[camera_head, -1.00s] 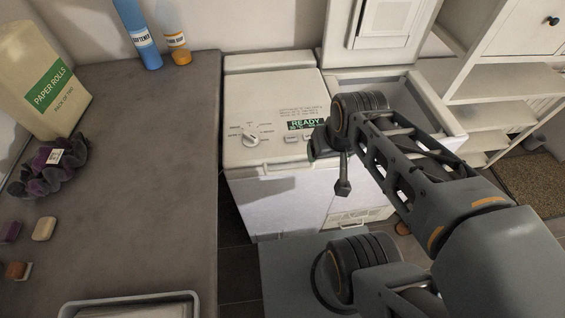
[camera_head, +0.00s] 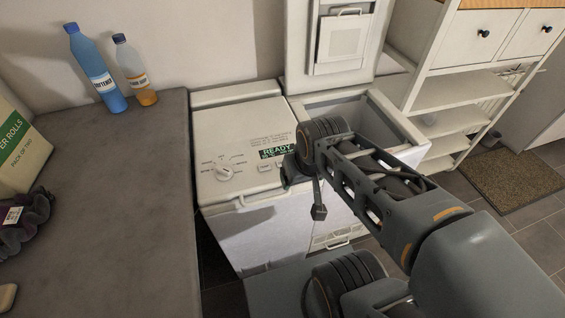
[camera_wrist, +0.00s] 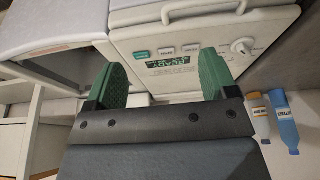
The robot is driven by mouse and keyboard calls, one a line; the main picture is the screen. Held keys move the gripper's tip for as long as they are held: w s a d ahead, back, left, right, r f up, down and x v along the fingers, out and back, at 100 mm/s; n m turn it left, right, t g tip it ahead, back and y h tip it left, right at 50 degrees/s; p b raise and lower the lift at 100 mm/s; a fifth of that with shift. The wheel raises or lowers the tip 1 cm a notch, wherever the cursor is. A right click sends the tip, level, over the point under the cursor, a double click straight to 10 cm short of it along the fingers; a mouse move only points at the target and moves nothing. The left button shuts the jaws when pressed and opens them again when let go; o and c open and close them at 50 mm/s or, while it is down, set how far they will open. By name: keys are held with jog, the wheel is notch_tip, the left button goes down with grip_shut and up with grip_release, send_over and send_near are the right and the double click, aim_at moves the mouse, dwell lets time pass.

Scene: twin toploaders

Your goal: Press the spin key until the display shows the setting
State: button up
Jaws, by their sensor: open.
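The white twin toploader (camera_head: 243,125) stands right of the counter, its right lid raised over an open tub. Its panel holds a dial (camera_head: 224,172), a small green display (camera_head: 276,152) reading READY with a second line too small to read, and a row of keys. In the wrist view the panel is upside down: a green key (camera_wrist: 142,54), two pale keys (camera_wrist: 166,51) (camera_wrist: 190,48), the display (camera_wrist: 172,63) and the dial (camera_wrist: 242,46). I cannot read the key labels. My gripper (camera_wrist: 163,75) is open and empty, green pads apart, in front of the panel; contact is not visible.
A grey counter (camera_head: 110,200) lies at left with a blue softener bottle (camera_head: 97,72), an orange-and-clear bottle (camera_head: 136,72) and a paper rolls pack (camera_head: 20,150). White shelves (camera_head: 455,95) stand at right. A brown mat (camera_head: 515,180) lies on the floor.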

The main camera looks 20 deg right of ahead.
grip_shut()
dwell(0.8)
jog(key=shift+r, duration=0.1)
dwell(0.9)
